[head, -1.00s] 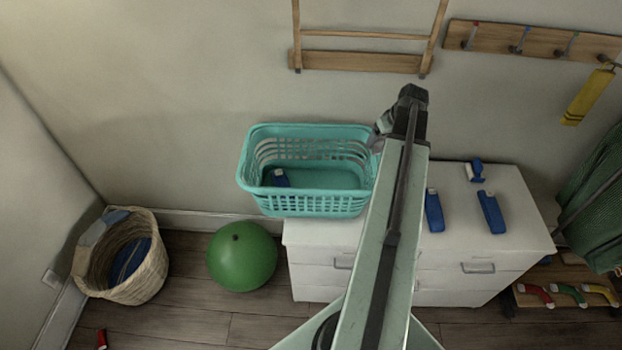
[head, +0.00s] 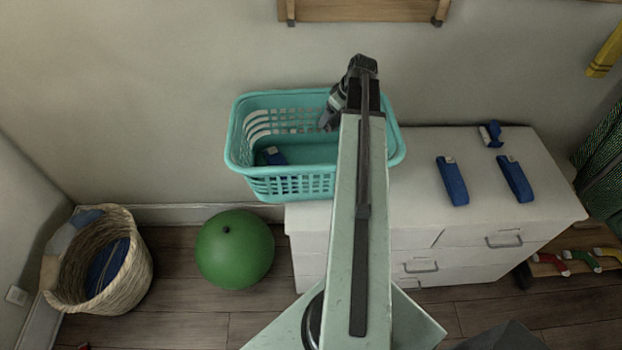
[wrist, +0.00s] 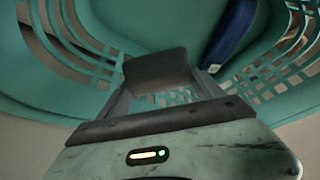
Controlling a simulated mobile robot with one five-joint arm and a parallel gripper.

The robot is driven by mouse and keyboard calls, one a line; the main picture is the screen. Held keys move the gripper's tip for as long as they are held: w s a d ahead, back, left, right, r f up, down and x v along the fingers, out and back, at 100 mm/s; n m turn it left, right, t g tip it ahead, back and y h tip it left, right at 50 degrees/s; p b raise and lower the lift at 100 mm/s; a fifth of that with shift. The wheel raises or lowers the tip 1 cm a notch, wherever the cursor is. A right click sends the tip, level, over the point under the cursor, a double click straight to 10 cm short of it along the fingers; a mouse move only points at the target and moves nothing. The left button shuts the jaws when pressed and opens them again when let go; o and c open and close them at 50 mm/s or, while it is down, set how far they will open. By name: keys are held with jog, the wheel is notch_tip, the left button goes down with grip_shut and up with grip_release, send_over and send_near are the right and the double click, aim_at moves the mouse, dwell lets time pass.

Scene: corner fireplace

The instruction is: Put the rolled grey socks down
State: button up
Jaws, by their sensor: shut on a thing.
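My gripper (head: 331,115) is over the back right part of the turquoise laundry basket (head: 290,189), pointing down toward its opening. In the wrist view, my gripper (wrist: 160,88) is shut on a dark grey-brown bundle, the rolled grey socks (wrist: 158,66), held between its two fingers. The basket's slotted walls (wrist: 110,38) surround the socks in that view. I cannot tell whether the socks touch the basket. In the head view the socks are hard to make out beside the dark gripper.
A blue item (head: 273,156) lies in the basket, which stands on a white dresser (head: 420,150). Several blue items, one of them here (head: 452,181), lie on the dresser's right. A green ball (head: 235,250) and a wicker basket (head: 130,275) stand on the floor at left.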

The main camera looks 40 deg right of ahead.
jog(key=b, duration=1.3)
send_over(330, 155)
notch_tip(330, 155, down, 16)
jog(key=shift+a+r, duration=0.15)
jog(key=shift+r, duration=0.3)
jog(key=shift+f, duration=0.15)
jog(key=o, duration=1.5)
jog(key=shift+r, duration=0.3)
jog(key=p+v, duration=1.1)
jog(key=shift+s+r, duration=0.3)
jog(key=shift+s, duration=0.05)
